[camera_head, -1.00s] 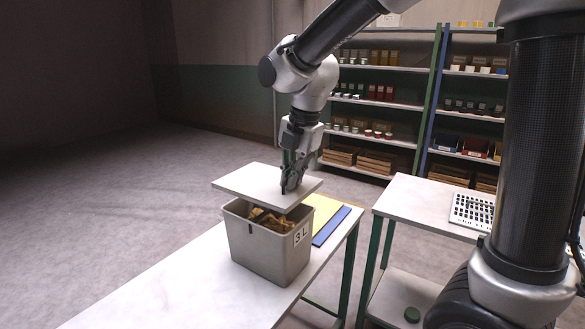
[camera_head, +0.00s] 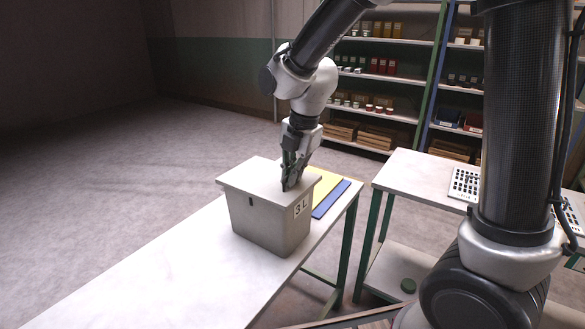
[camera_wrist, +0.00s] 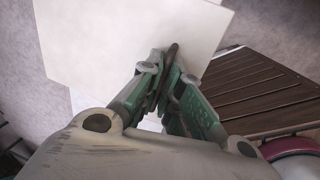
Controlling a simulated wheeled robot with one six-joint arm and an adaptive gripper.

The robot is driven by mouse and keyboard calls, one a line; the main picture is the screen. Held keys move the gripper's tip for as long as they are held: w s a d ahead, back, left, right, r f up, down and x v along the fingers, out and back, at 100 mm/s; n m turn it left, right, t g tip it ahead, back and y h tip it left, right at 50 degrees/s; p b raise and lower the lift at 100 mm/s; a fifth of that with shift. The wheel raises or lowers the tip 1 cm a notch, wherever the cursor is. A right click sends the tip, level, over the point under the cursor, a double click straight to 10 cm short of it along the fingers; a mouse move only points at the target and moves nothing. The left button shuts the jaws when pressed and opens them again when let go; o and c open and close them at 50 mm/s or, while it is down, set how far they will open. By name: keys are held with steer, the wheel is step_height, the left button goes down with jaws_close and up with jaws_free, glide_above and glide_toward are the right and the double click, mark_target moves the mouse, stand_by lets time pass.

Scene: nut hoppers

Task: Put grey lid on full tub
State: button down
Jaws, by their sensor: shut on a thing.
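The grey lid (camera_head: 262,179) lies level across the top of the tub (camera_head: 268,228) marked "3 L", covering its opening, so the contents are hidden. The tub stands upright on the white table. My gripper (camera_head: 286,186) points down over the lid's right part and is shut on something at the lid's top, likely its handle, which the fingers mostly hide. In the wrist view the lid (camera_wrist: 120,40) shows as a pale plate beyond my fingers (camera_wrist: 165,85), which close around a dark thin piece.
A yellow sheet (camera_head: 326,185) and a blue sheet (camera_head: 332,199) lie on the table (camera_head: 150,270) behind the tub at right. A second white table (camera_head: 415,180) with a perforated plate (camera_head: 466,184) stands at right. Shelves stand behind. The table's near left part is clear.

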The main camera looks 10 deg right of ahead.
steer(key=shift+f, duration=0.1)
steer(key=c, duration=1.5)
jaws_free()
steer(key=shift+c, duration=0.2)
step_height(320, 180, up, 12)
steer(key=s+d, duration=0.1)
steer(key=shift+s+d+f, duration=0.15)
steer(key=shift+s+d, duration=0.2)
